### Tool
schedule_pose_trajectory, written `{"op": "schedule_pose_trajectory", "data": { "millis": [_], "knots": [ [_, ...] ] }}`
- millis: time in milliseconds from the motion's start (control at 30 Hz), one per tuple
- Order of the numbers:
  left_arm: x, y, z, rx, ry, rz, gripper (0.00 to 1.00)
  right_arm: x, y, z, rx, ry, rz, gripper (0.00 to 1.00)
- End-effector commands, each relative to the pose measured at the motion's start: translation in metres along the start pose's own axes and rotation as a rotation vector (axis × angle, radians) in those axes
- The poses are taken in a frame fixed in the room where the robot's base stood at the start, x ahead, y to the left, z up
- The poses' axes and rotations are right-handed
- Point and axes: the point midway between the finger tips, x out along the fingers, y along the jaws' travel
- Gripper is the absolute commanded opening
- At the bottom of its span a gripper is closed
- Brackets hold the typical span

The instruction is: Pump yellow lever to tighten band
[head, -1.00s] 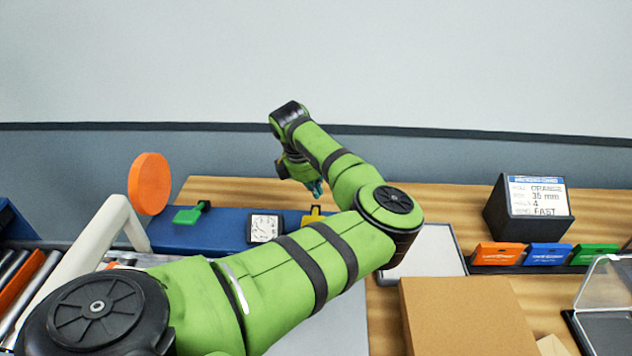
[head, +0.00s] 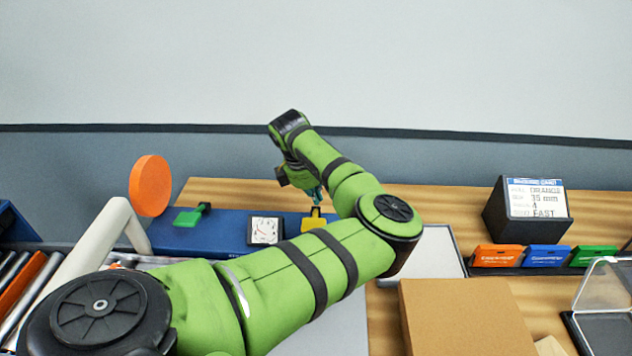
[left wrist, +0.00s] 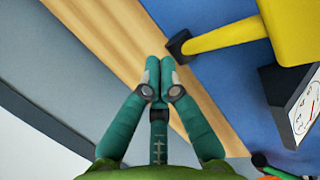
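The yellow lever (head: 314,219) stands on the blue base (head: 215,233) at the back of the table. In the left wrist view the yellow lever (left wrist: 225,36) has a dark tip and lies at the upper right. My left gripper (head: 318,196) is just above the lever in the head view. In the left wrist view its teal fingers (left wrist: 160,68) are shut with their tips together, holding nothing, beside the lever's dark tip. I cannot tell if they touch it. The band is not clearly visible. My right gripper is out of view.
A white dial gauge (head: 265,231) and a green lever (head: 192,215) sit on the blue base, with an orange disc (head: 150,186) to the left. A cardboard box (head: 468,318), card holder (head: 530,212) and coloured tags (head: 545,256) stand right.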

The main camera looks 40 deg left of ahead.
Motion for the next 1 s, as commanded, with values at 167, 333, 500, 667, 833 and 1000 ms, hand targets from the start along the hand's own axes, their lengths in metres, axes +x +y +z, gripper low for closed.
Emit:
{"op": "schedule_pose_trajectory", "data": {
  "millis": [167, 333, 500, 667, 833, 1000],
  "knots": [
    [0.002, -0.002, 0.0, 0.0, 0.0, 0.0, 0.0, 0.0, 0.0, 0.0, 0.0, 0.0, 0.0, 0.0],
    [0.004, -0.004, 0.0, 0.0, 0.0, -0.001, 0.0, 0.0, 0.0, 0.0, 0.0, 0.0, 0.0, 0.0],
    [0.006, -0.006, 0.0, 0.0, -0.001, -0.003, 0.0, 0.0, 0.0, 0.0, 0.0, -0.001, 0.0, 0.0],
    [0.008, -0.009, 0.0, -0.001, -0.001, -0.008, 0.0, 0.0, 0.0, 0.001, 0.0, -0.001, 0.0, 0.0],
    [0.012, -0.012, 0.0, -0.001, -0.002, -0.015, 0.0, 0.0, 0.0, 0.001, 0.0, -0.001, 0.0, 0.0],
    [0.013, -0.015, 0.001, 0.001, -0.004, -0.018, 0.0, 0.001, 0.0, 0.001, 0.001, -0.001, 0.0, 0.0]
  ]
}}
